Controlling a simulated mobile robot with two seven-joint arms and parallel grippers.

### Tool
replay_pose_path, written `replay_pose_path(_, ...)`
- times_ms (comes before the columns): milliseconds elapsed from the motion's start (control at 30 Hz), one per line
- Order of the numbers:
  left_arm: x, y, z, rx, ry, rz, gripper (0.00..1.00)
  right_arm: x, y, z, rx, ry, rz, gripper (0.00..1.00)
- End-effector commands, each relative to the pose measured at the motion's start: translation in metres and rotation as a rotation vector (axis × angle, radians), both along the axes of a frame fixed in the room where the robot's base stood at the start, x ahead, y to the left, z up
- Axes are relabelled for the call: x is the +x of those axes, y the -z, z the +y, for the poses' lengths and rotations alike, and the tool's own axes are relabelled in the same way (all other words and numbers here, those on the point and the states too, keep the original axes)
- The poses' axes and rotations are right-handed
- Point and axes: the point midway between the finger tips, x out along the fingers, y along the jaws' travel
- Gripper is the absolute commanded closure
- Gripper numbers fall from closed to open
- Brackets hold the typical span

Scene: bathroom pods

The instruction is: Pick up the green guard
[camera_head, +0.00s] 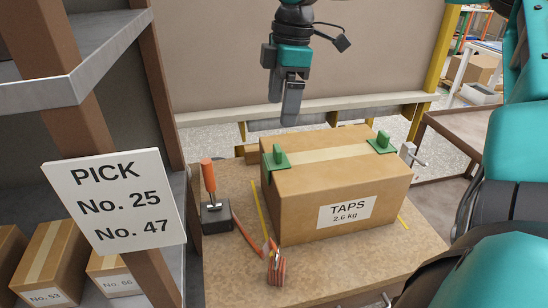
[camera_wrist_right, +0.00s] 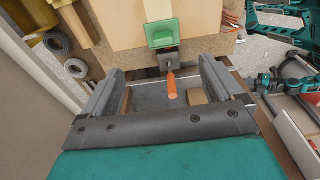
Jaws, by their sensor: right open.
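A cardboard box labelled TAPS (camera_head: 330,185) sits on a brown work table. One green guard (camera_head: 276,160) sits over its left top edge and another green guard (camera_head: 381,143) over its right top edge. My right gripper (camera_head: 290,115) hangs above and behind the box, nearer the left guard, apart from both. In the right wrist view its fingers (camera_wrist_right: 160,66) are open with nothing held. A green guard (camera_wrist_right: 164,33) shows beyond the fingertips there, on the box's edge; I cannot tell which one. My left gripper is out of view.
An orange-handled clamp (camera_head: 210,195) stands left of the box; an orange handle (camera_wrist_right: 171,86) shows between the fingers in the wrist view. A striped item (camera_head: 276,268) lies in front. A shelf with a PICK sign (camera_head: 115,200) borders the left. The table's front right is clear.

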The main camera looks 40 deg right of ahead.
Motion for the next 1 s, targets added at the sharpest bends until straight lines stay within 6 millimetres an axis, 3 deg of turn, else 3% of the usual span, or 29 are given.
replay_pose_path(33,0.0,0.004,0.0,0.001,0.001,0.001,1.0,0.0,0.014,0.001,0.0,-0.001,0.006,0.06)
replay_pose_path(200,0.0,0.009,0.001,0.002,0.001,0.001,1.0,0.001,0.042,0.004,0.0,0.001,0.004,0.06)
replay_pose_path(467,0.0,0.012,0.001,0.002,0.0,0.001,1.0,0.001,0.063,0.007,0.0,0.002,0.004,0.06)
replay_pose_path(700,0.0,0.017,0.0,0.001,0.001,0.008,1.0,-0.001,0.098,0.012,-0.001,0.001,0.005,0.06)
replay_pose_path(1000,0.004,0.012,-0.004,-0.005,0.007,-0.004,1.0,0.0,0.106,0.013,0.001,0.001,0.001,0.06)
